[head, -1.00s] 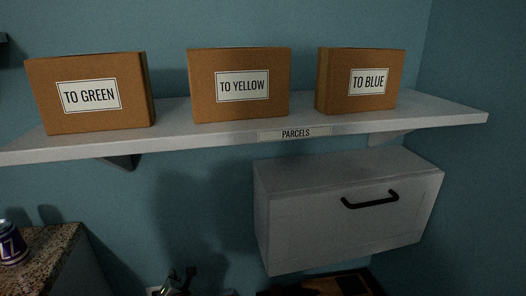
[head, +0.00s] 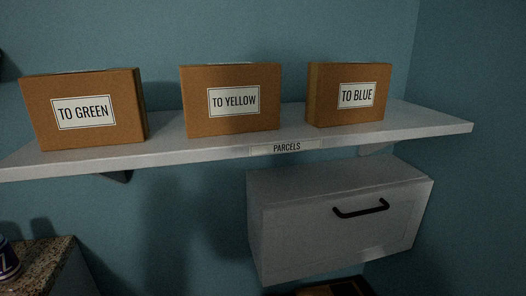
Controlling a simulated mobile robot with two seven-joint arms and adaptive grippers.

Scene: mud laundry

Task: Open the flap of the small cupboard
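The small cupboard (head: 290,230) is a pale grey box on the blue wall, under the right part of the shelf. Its front flap (head: 340,236) is shut. A black bar handle (head: 361,209) sits in the upper part of the flap, right of its middle. Neither of my grippers is visible in the head view now, and nothing touches the handle.
Above the cupboard is a white shelf (head: 220,145) labelled PARCELS, with boxes marked TO GREEN (head: 85,108), TO YELLOW (head: 231,100) and TO BLUE (head: 347,94). A speckled counter (head: 45,262) with a can (head: 8,262) is at lower left. A brown object (head: 335,289) shows below the cupboard.

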